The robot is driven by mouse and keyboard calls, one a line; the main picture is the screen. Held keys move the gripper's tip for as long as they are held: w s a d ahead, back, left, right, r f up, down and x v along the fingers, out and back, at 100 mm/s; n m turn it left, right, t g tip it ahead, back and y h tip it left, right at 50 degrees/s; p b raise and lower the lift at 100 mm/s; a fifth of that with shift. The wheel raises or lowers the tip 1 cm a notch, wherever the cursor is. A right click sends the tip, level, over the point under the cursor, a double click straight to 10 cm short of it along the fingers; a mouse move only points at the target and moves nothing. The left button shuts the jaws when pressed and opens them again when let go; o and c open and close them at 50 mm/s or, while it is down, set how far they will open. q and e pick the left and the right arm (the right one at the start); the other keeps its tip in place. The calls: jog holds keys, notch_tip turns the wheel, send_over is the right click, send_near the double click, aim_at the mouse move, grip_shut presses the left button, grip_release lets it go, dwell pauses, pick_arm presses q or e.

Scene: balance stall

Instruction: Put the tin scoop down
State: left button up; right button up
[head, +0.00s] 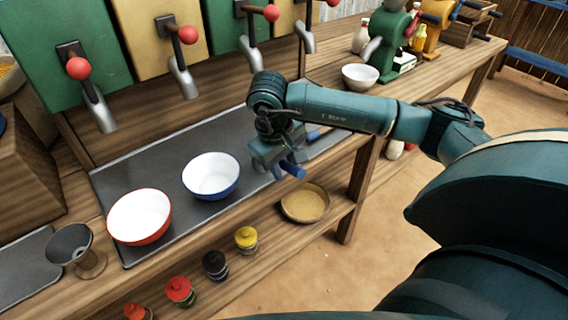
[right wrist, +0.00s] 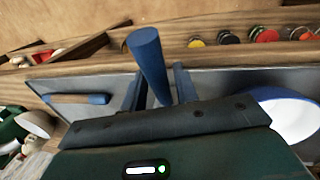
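My right gripper (head: 281,163) is low over the grey metal mat (head: 160,182), to the right of the blue-rimmed bowl. Its fingers (right wrist: 158,92) are closed around a thick blue handle (right wrist: 148,58), which I take for the tin scoop's. The handle sticks out toward the front edge of the counter in the head view (head: 294,171). The scoop's head is hidden by the gripper, so I cannot tell whether it touches the mat. Another blue-handled tool (right wrist: 90,99) lies on the mat in the right wrist view. My left gripper is not in view.
A white bowl with a blue rim (head: 211,177) and one with a red rim (head: 139,217) stand on the mat. A metal funnel cup (head: 72,245) stands at left. Dispensers with red-knobbed levers line the back. Several small jars (head: 246,238) and a round basket (head: 305,203) sit on the lower shelf.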

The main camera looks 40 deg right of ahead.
jog(key=shift+o, duration=0.9)
